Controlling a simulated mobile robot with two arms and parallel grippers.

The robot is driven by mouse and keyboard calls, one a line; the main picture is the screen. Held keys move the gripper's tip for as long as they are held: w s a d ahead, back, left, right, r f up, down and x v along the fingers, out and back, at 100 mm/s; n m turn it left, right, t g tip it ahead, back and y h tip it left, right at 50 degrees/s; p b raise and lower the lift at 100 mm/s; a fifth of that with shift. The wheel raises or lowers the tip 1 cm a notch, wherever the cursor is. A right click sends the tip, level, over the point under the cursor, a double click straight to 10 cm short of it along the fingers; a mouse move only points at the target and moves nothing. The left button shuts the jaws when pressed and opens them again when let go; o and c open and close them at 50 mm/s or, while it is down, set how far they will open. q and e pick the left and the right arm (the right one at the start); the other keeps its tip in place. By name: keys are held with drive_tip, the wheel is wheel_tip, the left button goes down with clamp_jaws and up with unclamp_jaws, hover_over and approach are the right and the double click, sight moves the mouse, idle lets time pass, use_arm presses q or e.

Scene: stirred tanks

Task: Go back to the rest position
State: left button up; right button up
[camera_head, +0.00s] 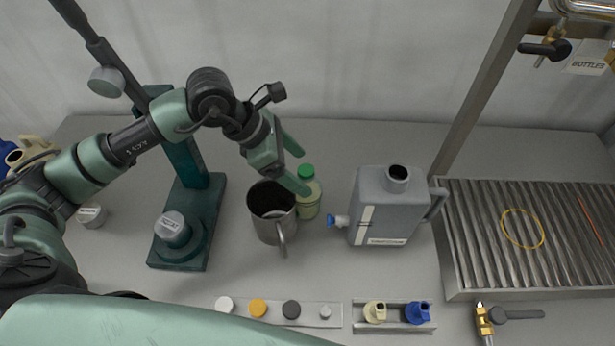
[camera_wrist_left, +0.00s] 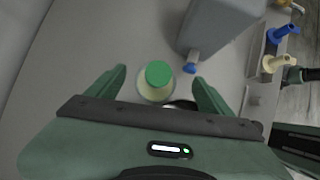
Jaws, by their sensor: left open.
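My left gripper (camera_head: 298,166) reaches in from the left, open, above the metal mug and next to the small bottle. The small bottle with a green cap (camera_head: 309,194) stands upright on the bench, just right of the mug (camera_head: 268,215). In the left wrist view, the green cap (camera_wrist_left: 158,74) shows between the spread fingers of my left gripper (camera_wrist_left: 161,78), with a visible gap on both sides. The fingers hold nothing. The mug is mostly hidden there.
A grey canister (camera_head: 386,210) with a spout stands right of the bottle. A ribbed metal tray (camera_head: 470,250) is farther right. A green stand (camera_head: 215,195) stands left of the mug. Holders with caps (camera_head: 333,315) and taps (camera_head: 394,326) lie along the front.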

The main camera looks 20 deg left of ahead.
use_arm(q)
drive_tip(key=shift+s+a+r, duration=0.1)
drive_tip(key=shift+a+r, duration=0.1)
drive_tip(key=shift+r, duration=0.15)
drive_tip(key=shift+r, duration=0.1)
